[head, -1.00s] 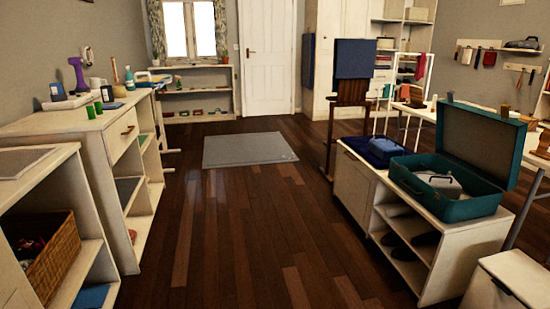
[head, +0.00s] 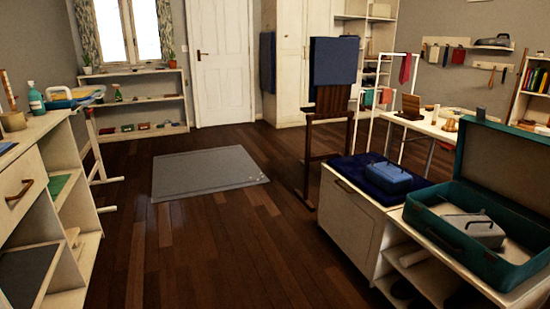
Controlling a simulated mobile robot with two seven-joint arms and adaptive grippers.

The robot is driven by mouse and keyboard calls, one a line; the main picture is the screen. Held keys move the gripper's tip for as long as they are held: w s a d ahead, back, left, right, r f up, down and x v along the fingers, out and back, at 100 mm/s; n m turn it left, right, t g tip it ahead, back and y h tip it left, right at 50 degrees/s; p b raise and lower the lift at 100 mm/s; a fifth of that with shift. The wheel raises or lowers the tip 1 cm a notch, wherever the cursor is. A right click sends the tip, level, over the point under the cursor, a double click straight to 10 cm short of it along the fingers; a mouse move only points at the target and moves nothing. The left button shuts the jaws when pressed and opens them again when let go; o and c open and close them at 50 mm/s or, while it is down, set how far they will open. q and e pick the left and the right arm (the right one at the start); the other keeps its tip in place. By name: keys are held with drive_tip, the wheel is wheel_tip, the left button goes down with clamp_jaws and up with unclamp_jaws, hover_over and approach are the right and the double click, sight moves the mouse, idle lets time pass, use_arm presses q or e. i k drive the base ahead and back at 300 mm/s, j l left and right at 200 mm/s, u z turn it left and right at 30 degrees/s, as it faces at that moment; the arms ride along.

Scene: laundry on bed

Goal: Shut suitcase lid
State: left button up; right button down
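A teal suitcase (head: 452,243) lies open on a low white cabinet at the right of the head view. Its lid (head: 510,170) stands up at the back, and the lid's right part runs out of the frame. A grey item with a dark handle (head: 473,228) lies inside the suitcase. Neither of my grippers is in view.
A blue case (head: 388,177) sits on a dark blue cushion (head: 357,172) on the cabinet (head: 347,214), left of the suitcase. A grey mat (head: 208,173) lies on open wooden floor (head: 215,250). White shelving (head: 50,190) lines the left.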

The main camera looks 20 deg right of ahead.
sight(509, 166)
drive_tip(key=i+l+z, duration=0.15)
drive_tip(key=i+z, duration=1.05)
drive_tip(key=k+j, duration=0.05)
drive_tip(key=k, duration=0.1)
